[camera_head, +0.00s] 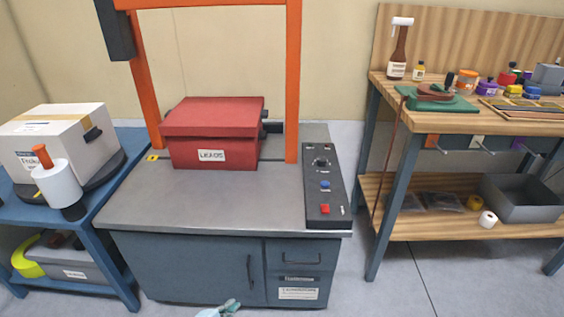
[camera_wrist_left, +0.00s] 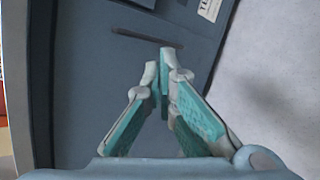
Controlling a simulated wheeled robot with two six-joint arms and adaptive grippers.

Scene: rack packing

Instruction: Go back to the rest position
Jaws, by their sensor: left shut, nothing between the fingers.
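My left gripper (camera_head: 219,311) shows only as a small teal and grey tip at the bottom edge of the head view, in front of the cabinet. In the left wrist view my left gripper (camera_wrist_left: 165,75) is shut and empty, its teal-padded fingers meeting at the tips. It points at the blue-grey cabinet front (camera_wrist_left: 110,75) and is apart from the bench top. My right gripper is not in view.
A red box labelled LEADS (camera_head: 212,135) sits on the grey bench top (camera_head: 190,205) under an orange frame (camera_head: 293,80). A control panel (camera_head: 324,185) is at right. A blue cart (camera_head: 112,205) with a white box stands left; a wooden workbench (camera_head: 540,122) stands right.

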